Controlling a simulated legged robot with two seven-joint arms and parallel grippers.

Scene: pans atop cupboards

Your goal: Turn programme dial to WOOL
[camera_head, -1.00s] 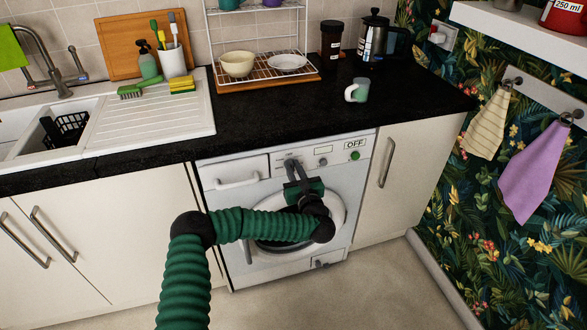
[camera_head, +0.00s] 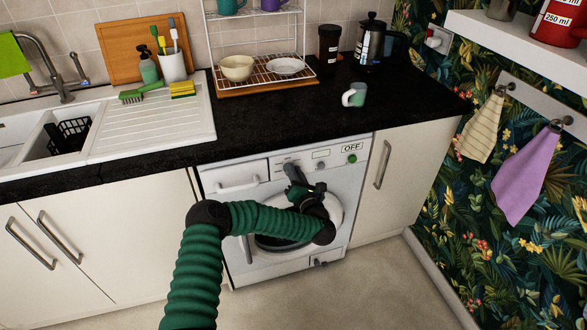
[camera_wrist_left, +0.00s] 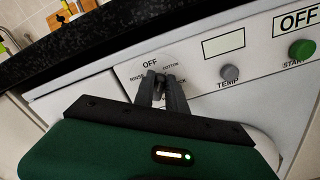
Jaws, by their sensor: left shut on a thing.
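The washing machine (camera_head: 348,185) stands under the black worktop. My left gripper (camera_head: 291,170) is at the left part of its control panel. In the left wrist view my left gripper (camera_wrist_left: 160,82) is shut on the programme dial (camera_wrist_left: 158,90), one finger on each side. The fingers cover most of the dial, and I cannot tell where it points. Around it I read OFF above, RINSE at left and COTTON at right; other labels, WOOL among them, are hidden or too small. The display (camera_wrist_left: 223,42) reads nothing clear. My right gripper is not in view.
A grey TEMP knob (camera_wrist_left: 229,73) and a green START button (camera_wrist_left: 302,49) sit right of the dial, below an OFF sign (camera_wrist_left: 298,20). The drawer handle (camera_head: 238,184) is to the left. The worktop edge overhangs the panel. A mug (camera_head: 354,95) stands above.

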